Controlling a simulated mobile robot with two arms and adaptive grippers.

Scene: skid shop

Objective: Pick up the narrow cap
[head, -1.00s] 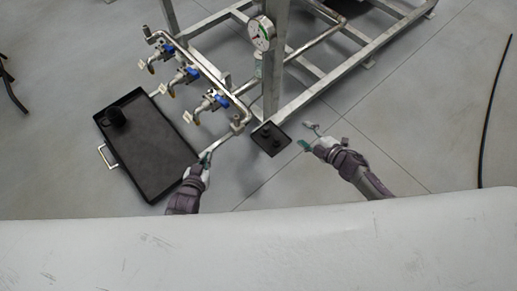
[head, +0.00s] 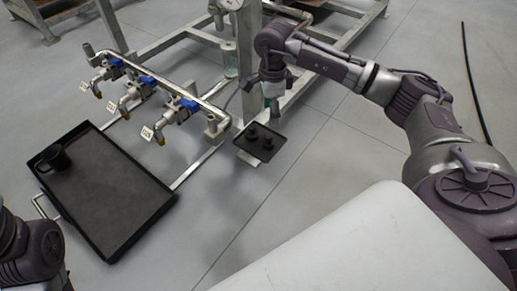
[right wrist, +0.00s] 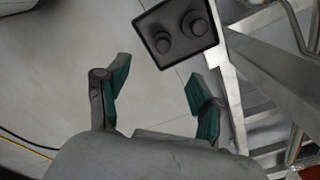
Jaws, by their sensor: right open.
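Two black caps stand upright on a small dark tray (head: 243,156), which also shows in the right wrist view (right wrist: 150,22). In the right wrist view the narrow cap (right wrist: 162,43) is the smaller one, left of the wider cap (right wrist: 195,24). In the head view both caps look small, and I cannot tell which is narrow. My right gripper (right wrist: 158,71) is open and empty, with green-lined fingers, apart from the caps. In the head view the right gripper (head: 272,106) hangs just beyond the tray. My left gripper is out of view.
A metal pipe frame with blue-handled valves (head: 145,80) stands behind. Its post is close to the right gripper. Open grey floor lies in front of the small tray.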

